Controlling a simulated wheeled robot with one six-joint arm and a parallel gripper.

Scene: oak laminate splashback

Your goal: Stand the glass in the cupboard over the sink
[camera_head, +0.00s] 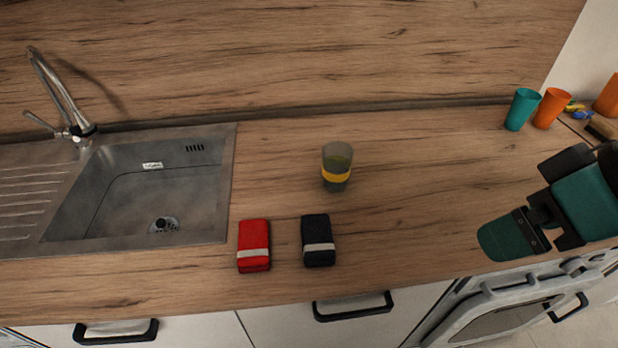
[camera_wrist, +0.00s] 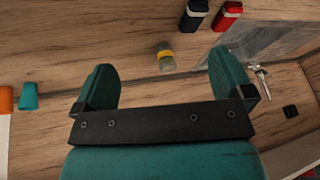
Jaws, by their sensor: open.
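The glass (camera_head: 337,164), greyish and see-through with a yellow band, stands upright on the wooden counter right of the sink. It also shows in the wrist view (camera_wrist: 166,58), ahead of the space between the fingers. My gripper (camera_wrist: 164,88) is open and empty, with its two green fingers wide apart. In the head view my gripper (camera_head: 500,238) is at the right, over the counter's front edge, well apart from the glass. The sink (camera_head: 140,195) is at the left with its tap (camera_head: 65,105). The cupboard over the sink is out of view.
A red case (camera_head: 254,245) and a black case (camera_head: 318,240) lie on the counter in front of the glass. A teal cup (camera_head: 521,109) and an orange cup (camera_head: 550,108) stand at the back right. The counter between the glass and these cups is clear.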

